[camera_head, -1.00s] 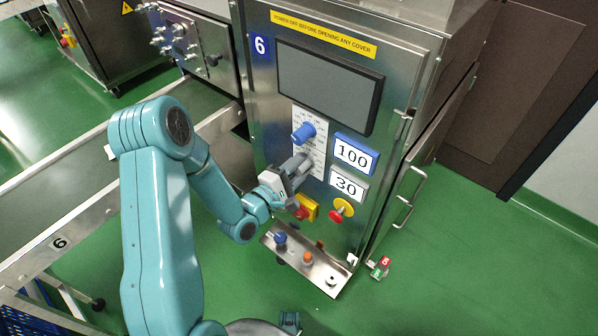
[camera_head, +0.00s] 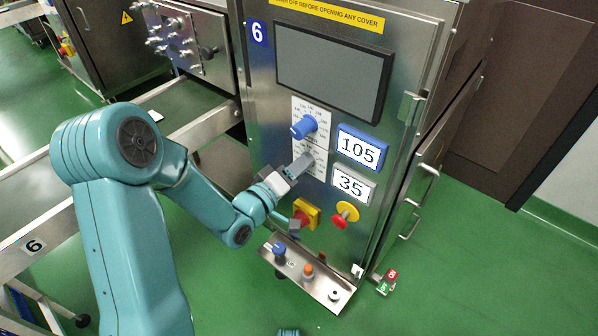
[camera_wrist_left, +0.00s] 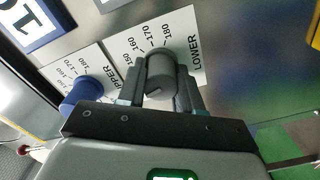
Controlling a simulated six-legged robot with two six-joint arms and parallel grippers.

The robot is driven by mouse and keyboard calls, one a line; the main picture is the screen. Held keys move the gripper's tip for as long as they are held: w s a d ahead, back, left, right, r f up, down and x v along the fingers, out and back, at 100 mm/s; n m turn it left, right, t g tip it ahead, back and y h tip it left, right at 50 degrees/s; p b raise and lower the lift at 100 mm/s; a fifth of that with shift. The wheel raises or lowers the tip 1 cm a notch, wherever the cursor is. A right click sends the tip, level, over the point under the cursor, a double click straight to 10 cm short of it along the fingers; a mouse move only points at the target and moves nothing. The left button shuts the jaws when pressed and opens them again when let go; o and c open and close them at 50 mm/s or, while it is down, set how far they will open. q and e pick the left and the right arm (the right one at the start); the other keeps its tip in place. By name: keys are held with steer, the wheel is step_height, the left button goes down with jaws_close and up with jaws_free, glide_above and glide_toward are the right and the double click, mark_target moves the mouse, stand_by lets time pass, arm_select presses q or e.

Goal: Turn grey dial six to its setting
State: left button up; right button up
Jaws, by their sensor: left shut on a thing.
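The grey dial (camera_wrist_left: 160,72) sits on a white scale plate marked LOWER in the left wrist view, with 160, 170 and 180 readable beside it. My left gripper (camera_wrist_left: 160,88) is shut on it, one finger on each side. In the head view my left gripper (camera_head: 299,166) reaches the panel of machine 6 just below the blue dial (camera_head: 303,127) and mostly hides the grey dial. The blue dial is beside the UPPER scale. A grey-framed number plate (camera_head: 351,185) reads 35; a blue-framed one (camera_head: 359,151) reads 105.
A red-and-yellow switch (camera_head: 306,212) and a red button on yellow (camera_head: 344,215) are just below the dials. A steel shelf (camera_head: 318,288) with small knobs juts out beneath. A dark screen (camera_head: 330,80) is above.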

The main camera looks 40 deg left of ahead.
arm_select(q)
steer(key=shift+a+m+b, duration=0.15)
steer(key=shift+m+b, duration=0.2)
steer(key=shift+m, duration=0.15)
steer(key=shift+r, duration=0.15)
steer(key=o, duration=1)
steer(key=s+p, duration=1.1)
steer(key=s+a+p, duration=0.1)
steer(key=s+p, duration=0.4)
steer(key=shift+s+p, duration=0.15)
steer(key=shift+p, duration=0.2)
